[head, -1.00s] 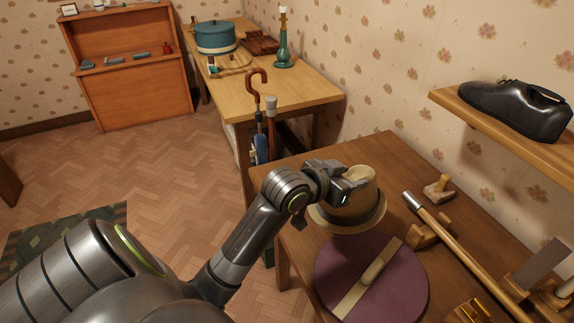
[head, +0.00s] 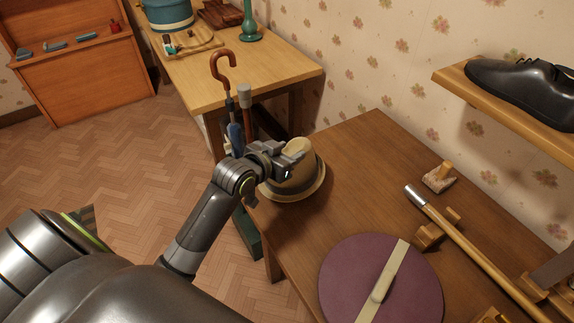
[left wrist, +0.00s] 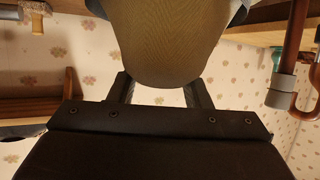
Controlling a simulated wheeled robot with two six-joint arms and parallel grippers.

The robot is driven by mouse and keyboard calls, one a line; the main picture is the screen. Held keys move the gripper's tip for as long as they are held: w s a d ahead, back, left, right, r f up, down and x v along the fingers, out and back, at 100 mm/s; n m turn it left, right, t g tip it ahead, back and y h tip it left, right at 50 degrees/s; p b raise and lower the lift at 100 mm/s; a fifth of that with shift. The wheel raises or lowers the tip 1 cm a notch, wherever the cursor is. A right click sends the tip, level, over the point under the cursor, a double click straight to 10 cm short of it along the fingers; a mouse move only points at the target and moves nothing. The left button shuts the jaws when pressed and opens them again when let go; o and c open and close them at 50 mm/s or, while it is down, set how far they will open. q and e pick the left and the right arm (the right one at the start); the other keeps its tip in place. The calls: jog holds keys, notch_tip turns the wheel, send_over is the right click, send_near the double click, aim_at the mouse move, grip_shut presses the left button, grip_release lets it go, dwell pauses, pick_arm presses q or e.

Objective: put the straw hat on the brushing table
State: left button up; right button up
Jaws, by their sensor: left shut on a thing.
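The straw hat (head: 308,182), tan with a darker band, is upright at the far left edge of the dark brown table (head: 360,160), which I take as the brushing table. Part of its brim reaches past the edge in the picture; I cannot tell whether it touches the top. My left gripper (head: 292,160) is shut on the hat's crown from the left. In the left wrist view the hat (left wrist: 170,40) fills the top middle between the fingers (left wrist: 160,92). My right gripper is not in view.
A round purple pad (head: 350,270) with a pale strip lies on the table. A brush (head: 440,177) and a long wooden rod (head: 465,240) lie right. The middle back is bare. An umbrella (head: 224,66) stands left of the hat. A shelf with a black shoe (head: 520,85) juts out right.

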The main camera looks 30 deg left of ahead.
pick_arm(q)
jog(key=shift+f, duration=2.2)
jog(key=o, duration=1.3)
jog(key=shift+f, duration=0.1)
jog(key=shift+r, duration=0.25)
jog(key=v, duration=1.2)
jog(key=shift+f, duration=0.2)
jog(key=shift+a, duration=0.1)
